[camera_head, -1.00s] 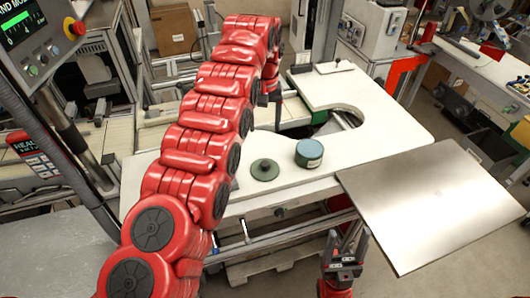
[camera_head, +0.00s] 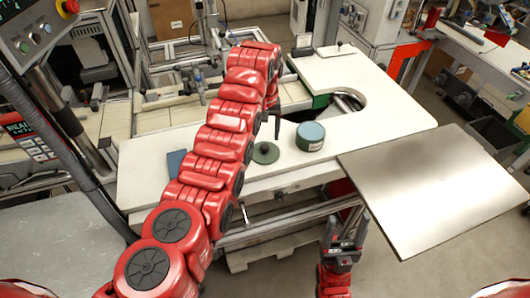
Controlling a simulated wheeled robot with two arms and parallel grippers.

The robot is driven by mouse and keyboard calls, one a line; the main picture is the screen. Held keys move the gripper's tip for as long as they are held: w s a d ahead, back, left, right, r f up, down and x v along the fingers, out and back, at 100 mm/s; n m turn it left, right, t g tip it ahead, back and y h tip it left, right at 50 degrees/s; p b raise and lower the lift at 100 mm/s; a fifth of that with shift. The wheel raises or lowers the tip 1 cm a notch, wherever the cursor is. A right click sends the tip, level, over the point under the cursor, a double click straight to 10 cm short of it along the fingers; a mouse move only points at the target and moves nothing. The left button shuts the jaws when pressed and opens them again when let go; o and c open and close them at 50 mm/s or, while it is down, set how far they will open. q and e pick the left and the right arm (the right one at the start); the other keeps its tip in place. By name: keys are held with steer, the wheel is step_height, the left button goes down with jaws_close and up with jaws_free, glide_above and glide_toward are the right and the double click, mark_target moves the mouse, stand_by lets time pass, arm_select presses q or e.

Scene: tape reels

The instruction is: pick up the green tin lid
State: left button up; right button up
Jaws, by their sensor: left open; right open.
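The green tin lid (camera_head: 265,153) lies flat on the white worktable (camera_head: 375,125), with a dark knob in its middle. A round green tin with a pale blue-green top (camera_head: 310,137) stands just to its right, apart from it. My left gripper (camera_head: 272,118) is above and just behind the lid in the picture, pointing down and apart from it. It is open, though my own red arm hides most of it. My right gripper (camera_head: 345,234) is open and empty, low in front of the table edge.
A bare metal plate (camera_head: 435,190) adjoins the table at the right. A flat blue-grey piece (camera_head: 176,162) lies left of my arm. The table has a curved cutout (camera_head: 345,102) behind the tin. The white surface right of the tin is clear.

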mark_target(265, 146)
arm_select(q)
steer(key=shift+w+f+p, duration=0.15)
steer(key=shift+f+p, duration=0.1)
steer(key=shift+p, duration=0.05)
step_height(265, 146, down, 4)
steer(key=shift+w+f+p, duration=0.1)
steer(key=shift+p, duration=1.1)
steer(key=shift+w+f, duration=0.15)
steer(key=shift+f, duration=0.15)
jaws_close()
